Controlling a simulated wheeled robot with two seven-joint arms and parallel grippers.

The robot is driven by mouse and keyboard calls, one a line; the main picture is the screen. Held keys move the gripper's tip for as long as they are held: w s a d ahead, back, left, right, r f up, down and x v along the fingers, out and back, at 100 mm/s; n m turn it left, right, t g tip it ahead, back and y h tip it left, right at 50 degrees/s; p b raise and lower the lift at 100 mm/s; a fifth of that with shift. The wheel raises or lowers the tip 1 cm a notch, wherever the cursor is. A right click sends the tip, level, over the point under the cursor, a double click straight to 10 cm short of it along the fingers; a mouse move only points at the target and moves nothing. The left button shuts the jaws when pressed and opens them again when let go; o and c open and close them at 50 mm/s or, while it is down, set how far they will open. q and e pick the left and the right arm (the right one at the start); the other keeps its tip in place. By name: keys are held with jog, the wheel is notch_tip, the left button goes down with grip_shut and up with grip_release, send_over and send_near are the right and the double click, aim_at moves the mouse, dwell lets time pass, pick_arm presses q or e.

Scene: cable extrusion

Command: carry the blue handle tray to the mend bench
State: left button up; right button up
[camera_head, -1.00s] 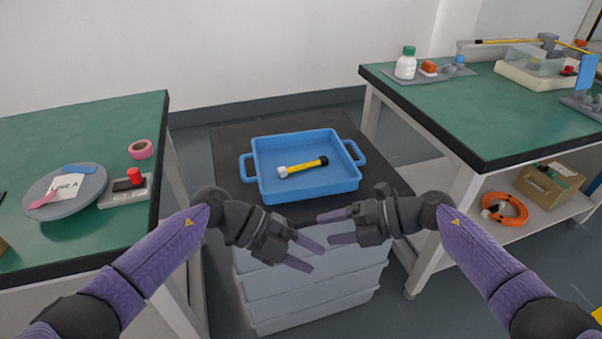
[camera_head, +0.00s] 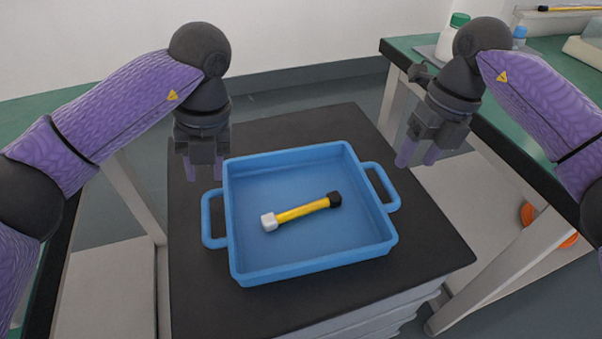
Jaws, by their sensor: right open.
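The blue handle tray (camera_head: 312,272) sits on a black-topped stand in the middle, with a loop handle on its left and right sides. A yellow cable piece (camera_head: 302,211) with a white end and a black end lies inside it. My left gripper (camera_head: 204,172) is open, pointing down above and behind the tray's left handle (camera_head: 207,225). My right gripper (camera_head: 418,155) is open and empty, above and behind the right handle (camera_head: 386,182). Neither gripper visibly holds the tray. Which bench is the mend bench cannot be told.
The stand's black top (camera_head: 420,250) has bare room around the tray. A green-topped bench (camera_head: 408,47) stands at the right, with a white bottle (camera_head: 450,40) near its back edge. Another green bench (camera_head: 55,100) is at the left, partly behind my arm. An orange coil (camera_head: 528,214) lies on the right bench's shelf.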

aim_at(205, 206)
pick_arm(q)
jog(key=x, duration=0.9)
jog(key=shift+f, duration=0.4)
pick_arm(e)
jog(key=f, duration=0.3)
jog(key=a+f, duration=0.1)
jog(key=f, duration=0.5)
jog(key=shift+s+a+f, duration=0.3)
jog(key=shift+a, duration=0.1)
pick_arm(q)
jog(key=c, duration=0.5)
pick_arm(e)
jog(key=c, duration=0.5)
pick_arm(q)
grip_shut()
pick_arm(e)
grip_shut()
pick_arm(q)
jog(key=shift+a+r, duration=0.1)
pick_arm(e)
jog(key=shift+r, duration=0.1)
